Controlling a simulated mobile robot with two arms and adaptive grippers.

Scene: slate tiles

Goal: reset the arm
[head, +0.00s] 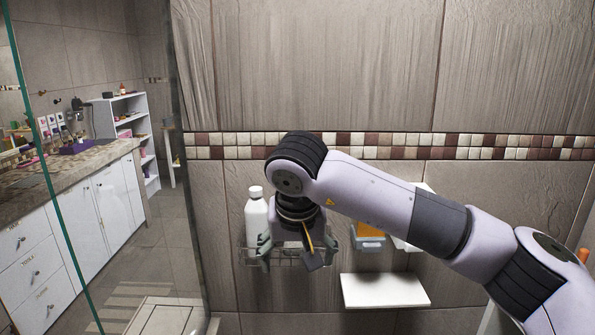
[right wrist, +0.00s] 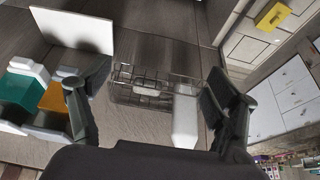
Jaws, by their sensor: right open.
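My right arm comes in from the right in the head view. My right gripper (head: 297,258) hangs in front of the wall and the wire basket (head: 250,257). In the right wrist view its two fingers stand wide apart, and the gripper (right wrist: 160,100) is open with nothing between its fingertips that it holds. The wire basket (right wrist: 125,88) and a white bottle (right wrist: 185,122) lie beyond the fingers. In the head view the bottle (head: 256,215) stands upright at the basket's left end, just left of the gripper. My left gripper is not in view.
A white wall shelf (head: 385,290) sits right of the gripper, below an orange item (head: 370,230) partly hidden by my arm. A glass panel (head: 50,190) stands at the left. Beyond it are a counter (head: 75,175) and a white shelf unit (head: 130,125).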

